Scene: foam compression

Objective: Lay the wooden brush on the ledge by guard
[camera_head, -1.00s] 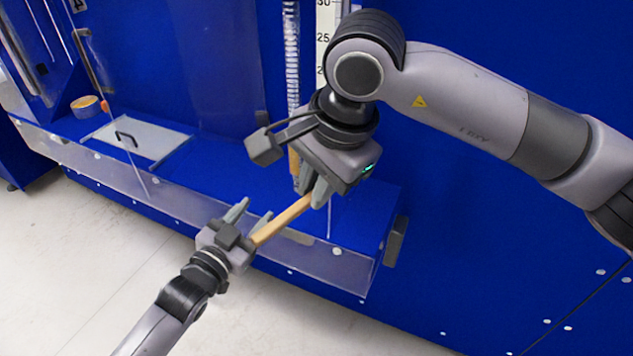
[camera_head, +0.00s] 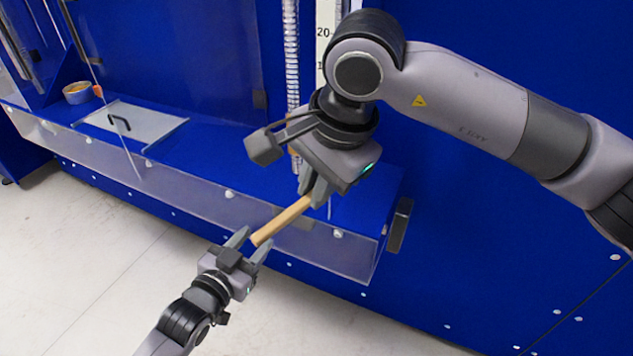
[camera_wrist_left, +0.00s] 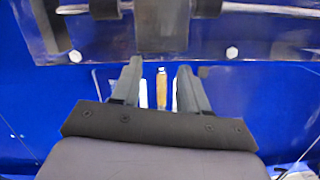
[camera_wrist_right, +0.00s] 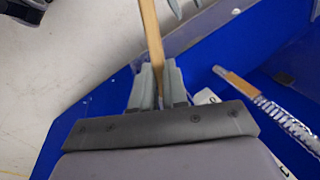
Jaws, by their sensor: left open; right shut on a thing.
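The wooden brush shows as a plain light-wood handle (camera_head: 280,221); I see no bristles on it. My right gripper (camera_head: 314,192) is shut on its upper end, and the handle slants down to the left over the clear guard. In the right wrist view the handle (camera_wrist_right: 151,40) runs up from the closed fingers. My left gripper (camera_head: 254,240) is open, with its fingertips around or just short of the handle's free lower end. The left wrist view shows a wooden piece (camera_wrist_left: 161,90) between its open fingers. The blue ledge (camera_head: 235,170) lies behind the clear guard (camera_head: 205,188).
A ribbed white column (camera_head: 291,60) and a ruler (camera_head: 325,50) stand against the blue wall behind my right gripper. A pale panel with a black handle (camera_head: 150,125) and a tape roll or bowl (camera_head: 77,92) are at the left. The ledge's middle is bare.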

